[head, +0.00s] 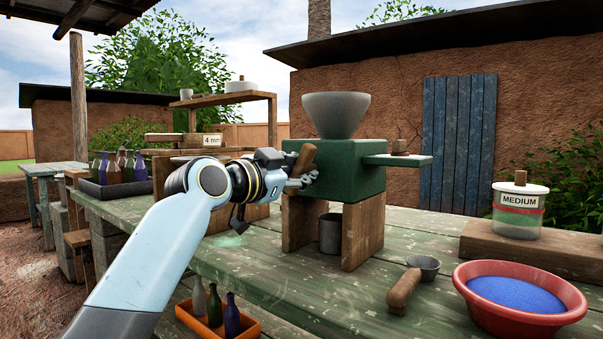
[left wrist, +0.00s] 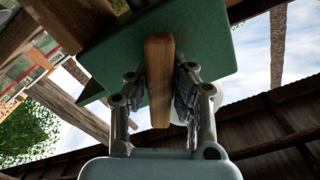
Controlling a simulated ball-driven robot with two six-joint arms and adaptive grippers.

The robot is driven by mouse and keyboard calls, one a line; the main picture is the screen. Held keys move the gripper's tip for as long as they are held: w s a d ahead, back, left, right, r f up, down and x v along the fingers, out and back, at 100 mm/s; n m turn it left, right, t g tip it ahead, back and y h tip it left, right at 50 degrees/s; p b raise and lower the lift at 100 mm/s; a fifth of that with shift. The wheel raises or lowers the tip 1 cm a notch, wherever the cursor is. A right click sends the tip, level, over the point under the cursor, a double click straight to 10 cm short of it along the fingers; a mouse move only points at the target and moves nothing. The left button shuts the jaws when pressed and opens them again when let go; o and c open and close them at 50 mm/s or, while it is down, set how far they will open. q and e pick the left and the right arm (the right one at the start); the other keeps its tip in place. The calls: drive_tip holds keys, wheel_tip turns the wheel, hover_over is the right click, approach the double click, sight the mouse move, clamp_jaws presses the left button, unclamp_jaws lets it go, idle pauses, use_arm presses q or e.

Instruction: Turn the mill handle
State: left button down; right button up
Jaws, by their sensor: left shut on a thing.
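The mill has a green body (head: 345,180) with a grey bowl-shaped hopper (head: 336,112) on top, and stands on wooden legs (head: 362,233) on the table. Its brown wooden handle (head: 304,160) is at the left side of the body. My left gripper (head: 303,179) is shut on this handle. In the left wrist view the handle (left wrist: 159,80) stands between the two fingers, with the green mill body (left wrist: 211,50) behind it. A grey metal cup (head: 330,233) is under the mill. My right gripper is not in view.
On the green plank table (head: 430,230) are a wooden-handled scoop (head: 405,289), a red bowl of blue grains (head: 519,299) and a jar labelled MEDIUM (head: 520,208) on a board. Bottles stand in a dark tray (head: 115,188) at the left and an orange tray (head: 204,325) low in front.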

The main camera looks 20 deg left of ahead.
use_arm(q)
drive_tip(key=c, duration=1.2)
unclamp_jaws()
drive_tip(key=shift+f, duration=0.1)
drive_tip(key=shift+o, duration=0.2)
drive_tip(key=v, duration=1.2)
